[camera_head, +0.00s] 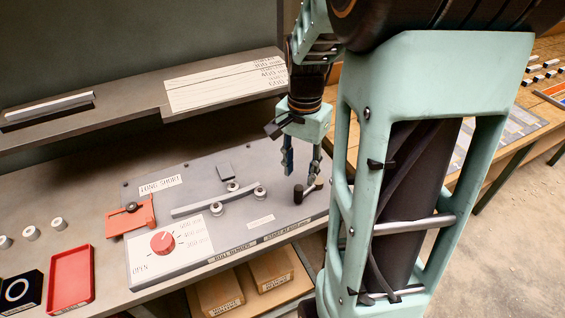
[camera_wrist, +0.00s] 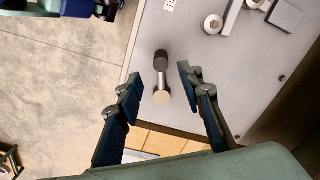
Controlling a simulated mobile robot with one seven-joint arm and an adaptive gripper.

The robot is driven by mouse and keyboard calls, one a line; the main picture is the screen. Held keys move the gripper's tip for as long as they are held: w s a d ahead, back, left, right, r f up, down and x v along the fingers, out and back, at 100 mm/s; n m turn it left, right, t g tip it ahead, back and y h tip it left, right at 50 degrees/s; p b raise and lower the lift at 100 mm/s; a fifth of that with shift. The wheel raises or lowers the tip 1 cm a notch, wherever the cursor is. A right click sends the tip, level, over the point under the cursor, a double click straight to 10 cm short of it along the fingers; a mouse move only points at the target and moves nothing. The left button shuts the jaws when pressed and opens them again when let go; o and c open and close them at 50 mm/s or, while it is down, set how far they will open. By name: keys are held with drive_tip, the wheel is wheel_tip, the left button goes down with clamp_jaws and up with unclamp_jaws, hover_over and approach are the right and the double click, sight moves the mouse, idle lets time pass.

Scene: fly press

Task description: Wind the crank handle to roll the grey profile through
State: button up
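The crank handle (camera_head: 299,194) sits on the right end of the grey machine plate (camera_head: 200,180). In the wrist view its dark end (camera_wrist: 161,58) and tan round end (camera_wrist: 161,97) are joined by a short metal arm. My gripper (camera_head: 301,165) is open above the crank, pointing down. In the wrist view my gripper (camera_wrist: 160,76) has one finger on each side of the crank, with gaps visible. The grey profile (camera_head: 190,209) is a slightly bent bar lying between the rollers (camera_head: 216,208). It partly shows in the wrist view (camera_wrist: 232,14).
A red dial (camera_head: 162,242) with a printed scale and a red clamp block (camera_head: 131,216) are on the plate's left. A red tray (camera_head: 71,279) lies further left. A shelf (camera_head: 130,108) runs behind. Cardboard boxes (camera_head: 271,270) stand below the front edge.

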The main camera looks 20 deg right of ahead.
sight(299, 194)
wheel_tip(299, 194, down, 10)
drive_tip(key=shift+r, duration=0.2)
clamp_jaws()
idle(0.4)
